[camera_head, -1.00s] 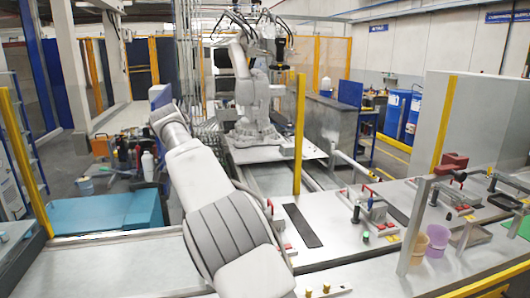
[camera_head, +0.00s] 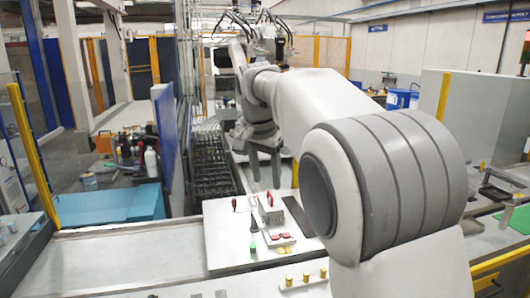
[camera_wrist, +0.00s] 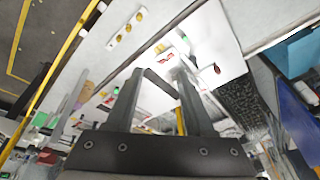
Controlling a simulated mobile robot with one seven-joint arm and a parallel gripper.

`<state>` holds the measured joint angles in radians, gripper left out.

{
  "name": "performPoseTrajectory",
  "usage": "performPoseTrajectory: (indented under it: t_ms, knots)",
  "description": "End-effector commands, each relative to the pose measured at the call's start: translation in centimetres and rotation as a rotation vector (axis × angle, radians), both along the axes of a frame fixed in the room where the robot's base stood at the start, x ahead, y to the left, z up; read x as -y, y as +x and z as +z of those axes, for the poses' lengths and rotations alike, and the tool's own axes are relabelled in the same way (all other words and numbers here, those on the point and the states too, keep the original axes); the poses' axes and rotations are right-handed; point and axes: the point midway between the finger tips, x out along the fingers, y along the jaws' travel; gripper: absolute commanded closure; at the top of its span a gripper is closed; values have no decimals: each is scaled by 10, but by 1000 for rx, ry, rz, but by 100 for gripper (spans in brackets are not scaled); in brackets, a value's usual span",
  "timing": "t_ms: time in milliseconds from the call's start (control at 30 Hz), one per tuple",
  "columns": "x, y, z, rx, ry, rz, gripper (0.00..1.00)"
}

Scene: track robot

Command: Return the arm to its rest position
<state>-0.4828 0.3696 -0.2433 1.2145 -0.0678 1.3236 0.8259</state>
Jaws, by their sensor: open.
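My white and grey arm crosses the right half of the head view, with its large ribbed joint close to the camera. It reaches forward and to the left, away from the camera. My gripper (camera_head: 264,172) hangs fingers-down at the far end, in front of the white robot in the background. In the wrist view my gripper (camera_wrist: 160,76) shows two dark fingers standing apart with nothing held between them. The near arm hides much of the right-hand bench in the head view.
A light panel (camera_head: 222,225) with small tools and a clamp fixture (camera_head: 270,210) lies below the arm. A blue-green box (camera_head: 108,206) stands at left. A yellow post (camera_head: 33,152) rises at the left edge. The pale bench strip (camera_head: 130,255) at front left is bare.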

Motion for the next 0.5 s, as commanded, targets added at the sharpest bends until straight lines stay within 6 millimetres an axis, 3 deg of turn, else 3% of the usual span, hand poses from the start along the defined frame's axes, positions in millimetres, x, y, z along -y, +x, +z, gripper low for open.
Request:
performPoseTrajectory:
  t_ms: [33,200,500]
  knots:
    - [16,-14,5,5,14,18,47]
    - [54,-60,12,22,39,106,47]
    - [102,-153,1,82,35,268,47]
